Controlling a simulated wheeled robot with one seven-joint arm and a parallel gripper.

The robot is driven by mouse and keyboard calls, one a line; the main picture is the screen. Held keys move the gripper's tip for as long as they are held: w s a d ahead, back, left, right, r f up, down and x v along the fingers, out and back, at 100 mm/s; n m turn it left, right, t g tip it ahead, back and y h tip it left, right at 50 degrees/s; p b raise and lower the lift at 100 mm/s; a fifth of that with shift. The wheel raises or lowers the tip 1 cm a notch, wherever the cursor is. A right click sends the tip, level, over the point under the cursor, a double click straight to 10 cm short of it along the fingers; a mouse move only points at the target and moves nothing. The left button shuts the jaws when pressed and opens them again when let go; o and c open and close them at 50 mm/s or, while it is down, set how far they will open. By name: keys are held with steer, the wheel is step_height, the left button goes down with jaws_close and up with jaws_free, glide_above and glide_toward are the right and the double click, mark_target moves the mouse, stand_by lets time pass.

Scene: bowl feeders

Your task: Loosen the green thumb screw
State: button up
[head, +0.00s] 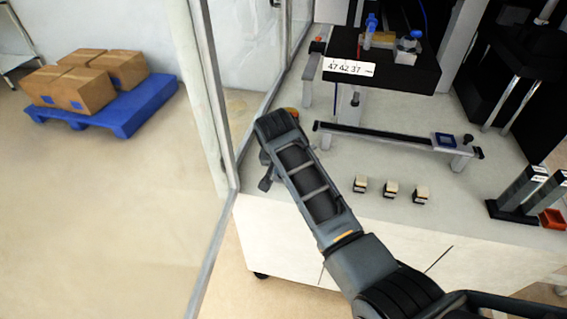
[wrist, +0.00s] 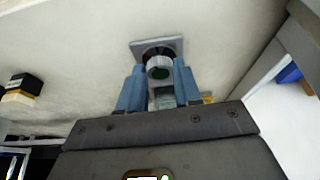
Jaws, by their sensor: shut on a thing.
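The fingers cover the knob's sides. In the head view my arm reaches to the left end of the bench, and the arm hides the screw and the fingertips there.
Three small blocks (head: 390,190) stand on the white bench (head: 330,178) right of my arm. A rail (head: 385,134) on supports lies behind them, below a black unit labelled 47 42 37 (head: 348,67). A glass panel frame (head: 216,110) stands close on the left.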

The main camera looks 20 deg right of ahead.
steer(key=n+p, duration=0.1)
steer(key=n+y, duration=0.1)
steer(key=n+p, duration=0.1)
steer(key=shift+s+d+r+n+p, duration=0.1)
steer(key=shift+d+r+n+p, duration=0.15)
steer(key=shift+n+p, duration=0.1)
steer(key=n+y+p, duration=0.1)
steer(key=n, duration=0.2)
steer(key=shift+d+f+n+t+y+p, duration=0.15)
steer(key=shift+n+t+y+p, duration=0.15)
steer(key=shift+y+p, duration=0.1)
steer(key=n, duration=0.1)
steer(key=n+y, duration=0.1)
steer(key=n, duration=0.1)
steer(key=shift+d+f+n, duration=0.1)
steer(key=shift+d+n, duration=0.1)
steer(key=shift+n, duration=0.05)
steer(key=shift+d+n+g+y, duration=0.1)
steer(key=shift+n+g+y, duration=0.45)
steer(key=shift+n, duration=0.95)
steer(key=shift+y, duration=0.25)
steer(key=o, duration=1)
steer(key=shift+o, duration=0.2)
steer(key=v, duration=0.7)
steer(key=shift+r, duration=0.35)
